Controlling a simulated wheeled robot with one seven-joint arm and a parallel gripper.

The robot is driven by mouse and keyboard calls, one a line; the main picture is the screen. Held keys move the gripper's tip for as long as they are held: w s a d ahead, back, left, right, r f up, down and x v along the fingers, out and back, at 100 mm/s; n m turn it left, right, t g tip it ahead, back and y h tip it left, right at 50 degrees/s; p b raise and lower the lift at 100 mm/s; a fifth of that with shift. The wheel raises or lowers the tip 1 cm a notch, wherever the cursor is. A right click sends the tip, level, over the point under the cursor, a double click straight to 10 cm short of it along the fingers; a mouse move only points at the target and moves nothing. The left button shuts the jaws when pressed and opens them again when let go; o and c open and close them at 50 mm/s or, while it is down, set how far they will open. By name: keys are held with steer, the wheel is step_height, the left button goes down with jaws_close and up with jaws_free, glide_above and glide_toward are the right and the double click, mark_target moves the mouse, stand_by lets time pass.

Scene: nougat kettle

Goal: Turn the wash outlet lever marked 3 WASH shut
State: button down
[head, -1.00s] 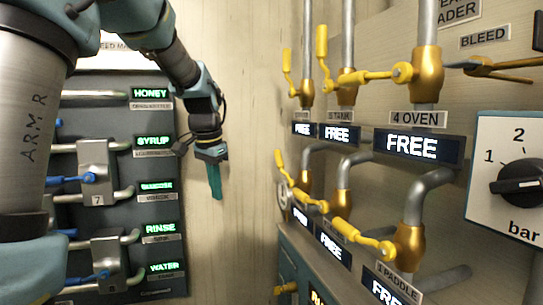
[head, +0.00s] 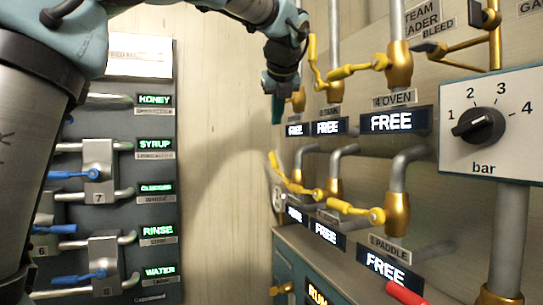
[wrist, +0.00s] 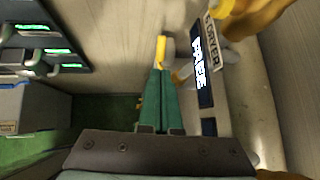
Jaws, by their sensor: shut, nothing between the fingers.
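Yellow-handled levers stand in two rows on the right-hand panel. The lower row has a near lever (head: 357,210) above a PADDLE label, a middle lever (head: 303,189) and a far, steeply raised lever (head: 274,163). No label legibly reads 3 WASH; the lower far labels are too small. My gripper (head: 277,110) is shut and empty, pointing down beside the far end of the upper row. In the wrist view its green fingers (wrist: 158,72) are together, tips close to a yellow handle (wrist: 162,50). Contact cannot be told.
A bar dial (head: 478,126) stands at right. FREE displays (head: 394,121) sit under the valves. A dark panel (head: 110,215) with blue levers stands at left. The pale wall (head: 220,190) between is clear. A red-tipped object (head: 404,292) shows at the bottom.

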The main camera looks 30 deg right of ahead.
mark_target(273, 157)
steer(key=p+x, duration=0.2)
steer(key=x, duration=1.1)
steer(key=shift+w+d+f, duration=0.2)
steer(key=shift+w+f, duration=0.05)
steer(key=shift+r+p, duration=0.15)
steer(key=shift+p, duration=0.35)
